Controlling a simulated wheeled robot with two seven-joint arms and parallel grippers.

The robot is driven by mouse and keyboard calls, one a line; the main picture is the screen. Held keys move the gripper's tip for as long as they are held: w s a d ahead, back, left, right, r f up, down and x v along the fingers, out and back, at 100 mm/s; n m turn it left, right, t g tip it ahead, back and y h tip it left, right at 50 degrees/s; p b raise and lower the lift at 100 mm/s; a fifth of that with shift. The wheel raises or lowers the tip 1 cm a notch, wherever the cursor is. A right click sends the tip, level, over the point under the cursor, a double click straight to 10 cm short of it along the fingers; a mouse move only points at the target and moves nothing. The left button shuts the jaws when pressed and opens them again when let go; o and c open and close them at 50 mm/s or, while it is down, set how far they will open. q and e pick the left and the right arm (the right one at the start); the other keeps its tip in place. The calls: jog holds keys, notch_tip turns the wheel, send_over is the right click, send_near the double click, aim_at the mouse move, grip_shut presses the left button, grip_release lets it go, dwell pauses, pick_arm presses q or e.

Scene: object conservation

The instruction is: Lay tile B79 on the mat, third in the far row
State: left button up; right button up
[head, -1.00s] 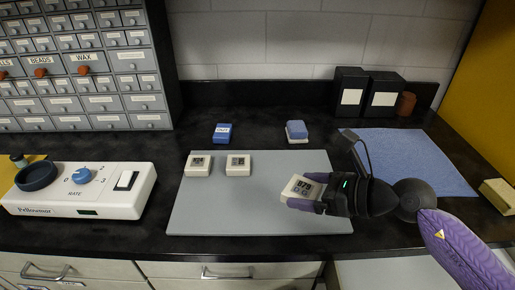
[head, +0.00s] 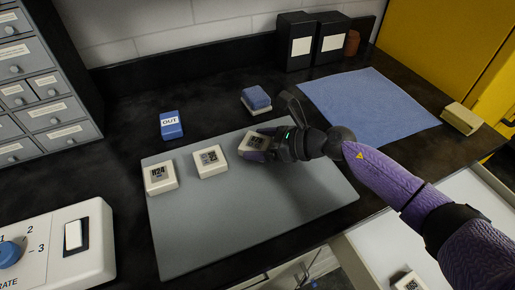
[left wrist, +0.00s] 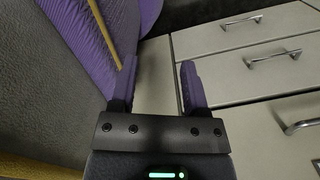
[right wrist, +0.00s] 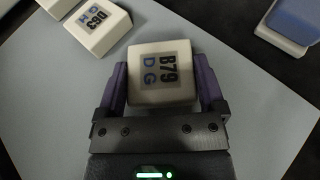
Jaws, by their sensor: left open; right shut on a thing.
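Tile B79 (head: 254,142), cream with a printed label, is between the fingers of my right gripper (head: 258,153). The right wrist view shows the tile (right wrist: 162,62) with a finger on each side, its label readable. It is over the far part of the grey mat (head: 235,222), right of two tiles and apart from them. I cannot tell whether it touches the mat. Tile H24 (head: 160,177) and tile D63 (head: 210,161) lie in the far row; D63 also shows in the right wrist view (right wrist: 98,24). My left gripper (left wrist: 158,78) is open and empty, near drawer fronts.
A blue OUT block (head: 171,126) and a blue-and-white block (head: 256,99) stand beyond the mat. A blue cloth (head: 368,108) lies right. Another tile (head: 408,282) is in an open drawer (head: 375,262). The mat's near part is clear.

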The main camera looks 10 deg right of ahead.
jog(key=shift+f, duration=0.2)
jog(key=o, duration=1.1)
jog(key=shift+r, duration=0.15)
jog(key=shift+s+d+r, duration=0.1)
jog(key=shift+d+r, duration=0.1)
jog(key=p+v, duration=0.1)
jog(key=v, duration=0.9)
jog(key=shift+s+d, duration=0.15)
jog(key=shift+s, duration=0.05)
jog(key=shift+s+d+r, duration=0.2)
jog(key=shift+s+d, duration=0.1)
jog(key=shift+d, duration=0.1)
pick_arm(q)
jog(key=shift+w+r, duration=0.25)
jog(key=shift+r, duration=0.3)
jog(key=shift+a, duration=0.1)
